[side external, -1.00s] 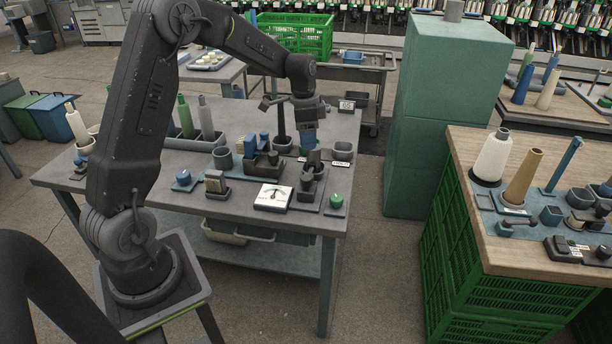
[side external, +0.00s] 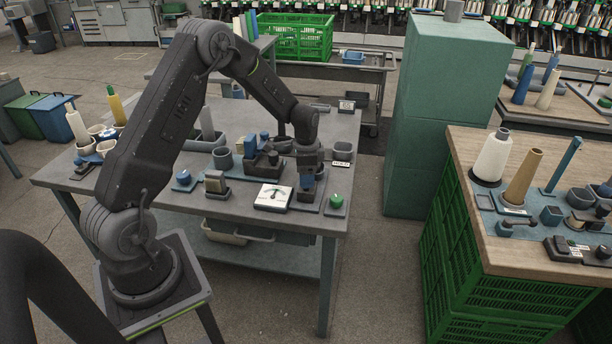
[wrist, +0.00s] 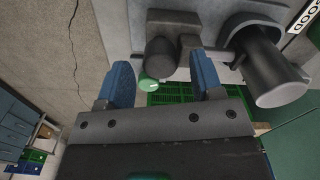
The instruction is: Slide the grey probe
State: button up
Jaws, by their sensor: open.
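My gripper (side external: 307,184) points down at the gauge fixture, just right of the white dial box (side external: 272,196). In the wrist view my gripper (wrist: 161,72) is open, with its two blue fingers apart. A dark grey rounded part on a block, which looks like the grey probe (wrist: 160,58), lies ahead between the finger lines. I see no clear contact with it. In the side view my gripper hides most of this fixture. The green knob (side external: 336,201) stands right of it and also shows between the fingers in the wrist view (wrist: 149,83).
A grey cup (side external: 343,148) with a GOOD label (side external: 342,162) stands behind my gripper. A dark-and-blue device (side external: 262,155) and another grey cup (side external: 222,158) are to the left. The table's front edge is close. A green cabinet (side external: 440,120) stands to the right, across a gap.

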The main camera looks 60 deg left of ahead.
jog(key=shift+f, duration=0.4)
grip_shut()
dwell(0.4)
